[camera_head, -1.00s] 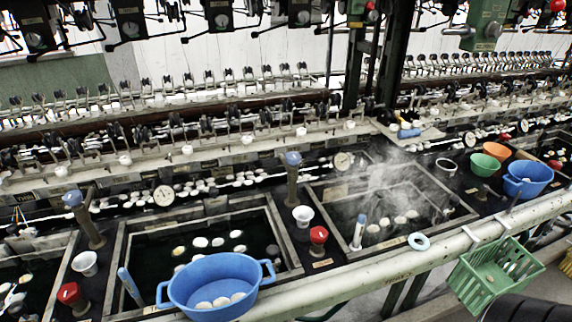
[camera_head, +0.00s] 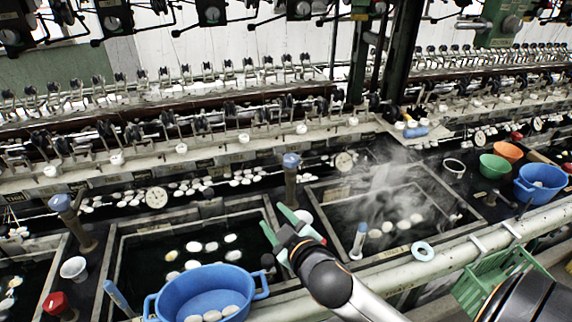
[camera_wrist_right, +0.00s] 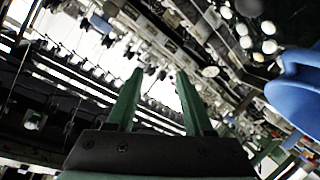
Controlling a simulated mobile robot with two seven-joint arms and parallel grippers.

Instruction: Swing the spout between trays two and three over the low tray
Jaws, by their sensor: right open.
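A grey upright spout post with a blue top (camera_head: 291,178) stands between the middle tray (camera_head: 200,218) and the steaming right tray (camera_head: 435,185). A similar blue-topped post (camera_head: 75,222) stands left of the middle tray. Which way each spout points is not clear. My right gripper (camera_head: 274,220) has its green fingers apart and empty, in front of and below the post between the trays, over the middle tray's right edge in the picture. The fingers also show apart in the right wrist view (camera_wrist_right: 157,80), with no post between them. My left gripper is not in view.
A blue basin (camera_head: 176,296) with cocoons sits at the front of the middle tray. A white cup (camera_head: 304,216) is partly hidden behind my right gripper. A pale rail (camera_head: 470,238) runs along the front, with a green basket (camera_head: 495,275) hanging from it. Coloured bowls (camera_head: 493,165) stand at right.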

